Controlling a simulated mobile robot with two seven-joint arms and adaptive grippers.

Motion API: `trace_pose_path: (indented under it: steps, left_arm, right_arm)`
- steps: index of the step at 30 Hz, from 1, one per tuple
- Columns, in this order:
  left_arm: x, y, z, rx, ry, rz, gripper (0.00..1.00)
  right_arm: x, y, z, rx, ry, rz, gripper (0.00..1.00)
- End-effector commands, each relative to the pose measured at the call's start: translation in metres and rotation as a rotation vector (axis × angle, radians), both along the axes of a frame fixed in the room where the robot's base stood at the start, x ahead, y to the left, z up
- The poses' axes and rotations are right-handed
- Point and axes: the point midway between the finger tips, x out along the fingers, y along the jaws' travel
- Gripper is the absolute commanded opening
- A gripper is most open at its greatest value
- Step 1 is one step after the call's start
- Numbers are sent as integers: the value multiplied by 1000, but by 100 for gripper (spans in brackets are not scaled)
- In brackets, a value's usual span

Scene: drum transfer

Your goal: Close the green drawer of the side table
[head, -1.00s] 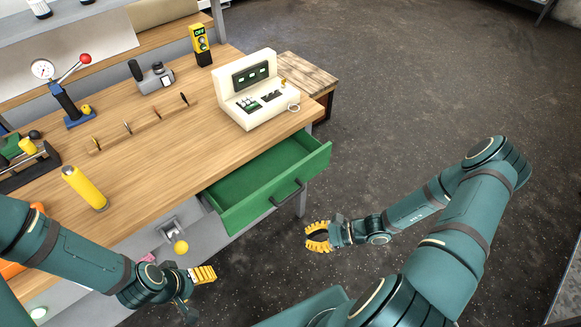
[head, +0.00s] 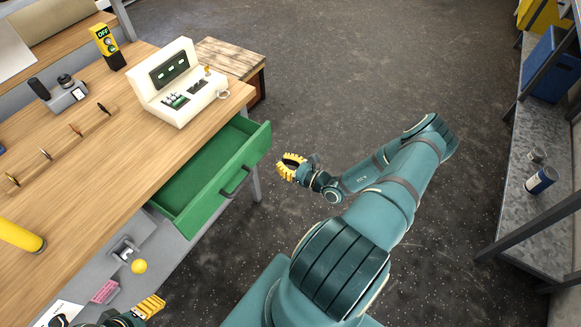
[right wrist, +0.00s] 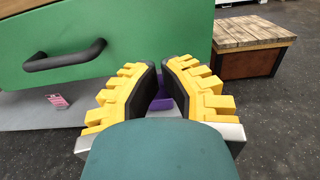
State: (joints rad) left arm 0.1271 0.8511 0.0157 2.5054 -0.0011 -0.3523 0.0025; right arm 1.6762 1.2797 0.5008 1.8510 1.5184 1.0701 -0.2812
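The green drawer (head: 207,172) of the wooden-topped side table (head: 130,140) stands open, its inside empty where it shows. Its dark bar handle (head: 236,181) is on the front, and the handle also shows at upper left in the right wrist view (right wrist: 65,58). My right gripper (head: 282,166) is in the air to the right of the drawer front, apart from it. In the right wrist view its yellow fingers (right wrist: 161,66) lean together with only a narrow gap and hold nothing. My left gripper (head: 152,306) is at the bottom edge below the drawer, partly cut off.
A cream console (head: 178,85) stands on the table above the drawer. A wooden crate (head: 232,62) stands behind it. A yellow ball (head: 139,266) and a pink item (head: 105,291) are below the tabletop. A metal shelf (head: 530,215) is at far right; the floor between is clear.

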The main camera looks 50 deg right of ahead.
Motion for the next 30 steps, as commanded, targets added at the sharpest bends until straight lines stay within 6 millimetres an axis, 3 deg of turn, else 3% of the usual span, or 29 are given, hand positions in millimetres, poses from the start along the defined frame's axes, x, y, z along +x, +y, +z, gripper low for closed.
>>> trace_pose_path:
  steps: [6, 12, 30]
  left_arm:
    - [2, 0, -9, 0, -4, 1, 67]
    - [3, 1, -16, 2, -7, 2, 67]
    - [3, 1, -16, 2, -9, 2, 67]
  right_arm:
    - [43, 4, -1, -1, -1, 3, 0]
    - [70, 6, -1, 0, 0, 2, 0]
    - [85, 7, 0, -1, 1, 2, 0]
